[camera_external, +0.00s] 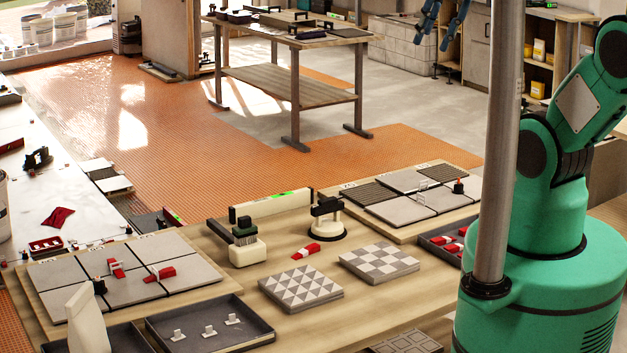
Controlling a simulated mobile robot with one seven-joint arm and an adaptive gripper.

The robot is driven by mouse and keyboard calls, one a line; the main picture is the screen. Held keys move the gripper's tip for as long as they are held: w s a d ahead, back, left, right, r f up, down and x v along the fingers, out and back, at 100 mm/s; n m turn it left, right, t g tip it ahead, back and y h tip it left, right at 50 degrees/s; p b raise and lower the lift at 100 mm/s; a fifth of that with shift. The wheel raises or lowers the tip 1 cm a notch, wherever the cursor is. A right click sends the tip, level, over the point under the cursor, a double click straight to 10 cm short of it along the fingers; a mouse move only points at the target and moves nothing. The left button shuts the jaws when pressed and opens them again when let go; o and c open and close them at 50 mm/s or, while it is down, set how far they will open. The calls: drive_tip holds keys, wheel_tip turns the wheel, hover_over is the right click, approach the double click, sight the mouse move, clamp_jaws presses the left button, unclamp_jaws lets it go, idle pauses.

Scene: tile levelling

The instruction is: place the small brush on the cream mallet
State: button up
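The cream mallet (248,254) lies on the wooden table left of centre, its pale head toward the front. A small dark green brush (244,231) appears to sit on top of the mallet head, touching it. A dark handle end (216,229) shows just left of them; I cannot tell for certain which of the two it belongs to. My gripper is out of the picture; only my green arm and base show at the right.
A long level (271,205) and a black-handled suction cup (326,218) stand behind. A red wedge (306,251) and patterned tiles (301,288) lie to the right. A dark tray (210,326) with white clips is in front. A metal post (497,140) rises near my base.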

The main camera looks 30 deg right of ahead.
drive_tip(key=shift+s+d+f, duration=0.15)
drive_tip(key=shift+s+f, duration=0.05)
drive_tip(key=shift+s, duration=0.6)
drive_tip(key=shift+s+d+f, duration=0.1)
drive_tip(key=shift+s+f, duration=0.1)
drive_tip(key=shift+s, duration=0.6)
wheel_tip(320, 180, down, 12)
drive_tip(key=b, duration=1.2)
drive_tip(key=shift+f+b, duration=0.25)
drive_tip(key=shift+b, duration=0.05)
